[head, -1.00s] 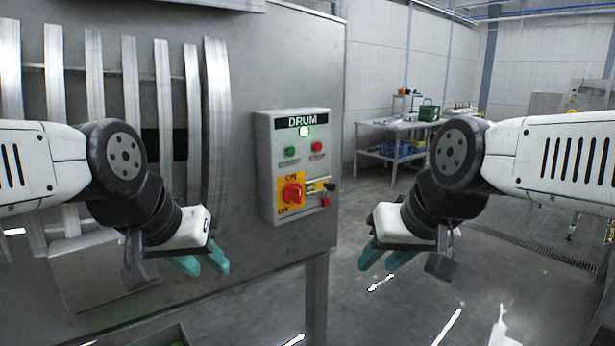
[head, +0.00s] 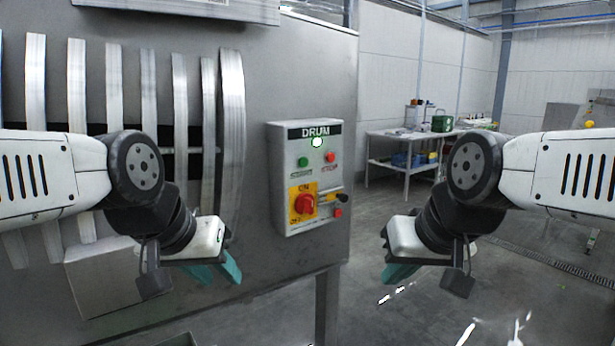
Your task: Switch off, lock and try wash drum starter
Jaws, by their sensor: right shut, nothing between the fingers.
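The grey starter box (head: 280,180) labelled DRUM hangs on the steel machine panel in the middle. Below are a green start button (head: 303,162) and a red stop button (head: 330,157). A red rotary switch (head: 304,205) sits on a yellow plate marked ON at the top; its exact angle is hard to tell. A small yellow and black item (head: 329,198) and a small red item (head: 338,213) are at its right. My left gripper (head: 215,270) is open and empty, left of the box. My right gripper (head: 398,273) is shut and empty, right of it.
Curved metal ribs (head: 231,130) stand out from the panel at the left. A workbench (head: 385,137) with a green container (head: 442,123) stands at the back. The floor between the box and the bench is open.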

